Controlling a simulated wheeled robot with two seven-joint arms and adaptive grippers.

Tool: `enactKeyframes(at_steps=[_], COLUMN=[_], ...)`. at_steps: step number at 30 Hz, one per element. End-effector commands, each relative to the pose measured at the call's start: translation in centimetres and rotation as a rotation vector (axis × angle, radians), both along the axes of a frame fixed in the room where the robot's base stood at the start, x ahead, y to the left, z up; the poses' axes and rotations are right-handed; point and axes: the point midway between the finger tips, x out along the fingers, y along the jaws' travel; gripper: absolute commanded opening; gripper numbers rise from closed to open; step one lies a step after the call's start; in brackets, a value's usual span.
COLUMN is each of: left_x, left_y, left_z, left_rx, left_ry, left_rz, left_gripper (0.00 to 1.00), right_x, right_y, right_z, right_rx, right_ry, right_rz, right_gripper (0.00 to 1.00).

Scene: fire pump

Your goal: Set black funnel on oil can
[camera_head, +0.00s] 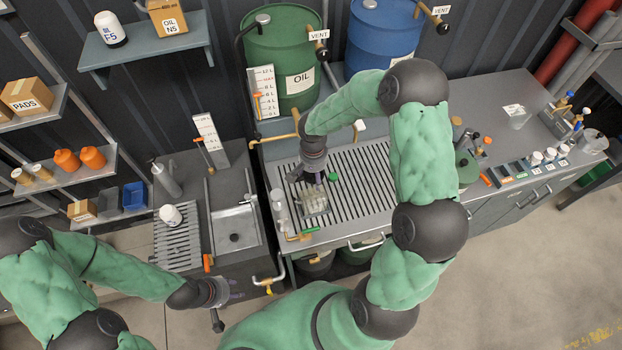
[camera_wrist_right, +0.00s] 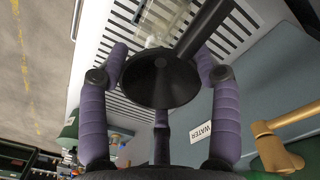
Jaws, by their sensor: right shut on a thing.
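The black funnel (camera_wrist_right: 160,80) fills the middle of the right wrist view, its wide round mouth towards the camera and a dark bar running up to the right. My right gripper (camera_wrist_right: 161,62) is shut on it, with purple fingers on both sides. In the head view my right gripper (camera_head: 313,178) is above the slatted grate, close over a clear container (camera_head: 315,204); the funnel's lower end is hidden. A green rounded can (camera_head: 466,167) stands right of the grate, partly behind my arm; I cannot tell whether it is the oil can. My left gripper (camera_head: 222,300) hangs low at left; its fingers are unclear.
The slatted grate (camera_head: 365,188) lies below the green oil drum (camera_head: 283,55) and blue drum (camera_head: 381,35). Brass taps (camera_head: 270,140) and a level gauge (camera_head: 263,92) stand behind the grate. A sink (camera_head: 236,228) is at left. The grate's middle is clear.

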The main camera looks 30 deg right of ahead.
Motion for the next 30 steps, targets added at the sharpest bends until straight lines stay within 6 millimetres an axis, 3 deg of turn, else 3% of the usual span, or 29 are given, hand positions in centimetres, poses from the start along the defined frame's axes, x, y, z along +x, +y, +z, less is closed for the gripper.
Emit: enactKeyframes(at_steps=[19, 30], left_x=[0.0, 0.0], left_y=[0.0, 0.0], left_z=[-2.8, -3.1], left_rx=[0.000, 0.000], left_ry=[0.001, 0.000], left_rz=[0.000, 0.000], left_gripper=[0.40, 0.40], right_x=[0.0, 0.0], right_y=[0.0, 0.0], right_z=[-5.1, -5.7], right_rx=[0.000, -0.001], right_ry=[0.001, -0.001], right_rz=[0.002, 0.002], right_gripper=[0.36, 0.36])
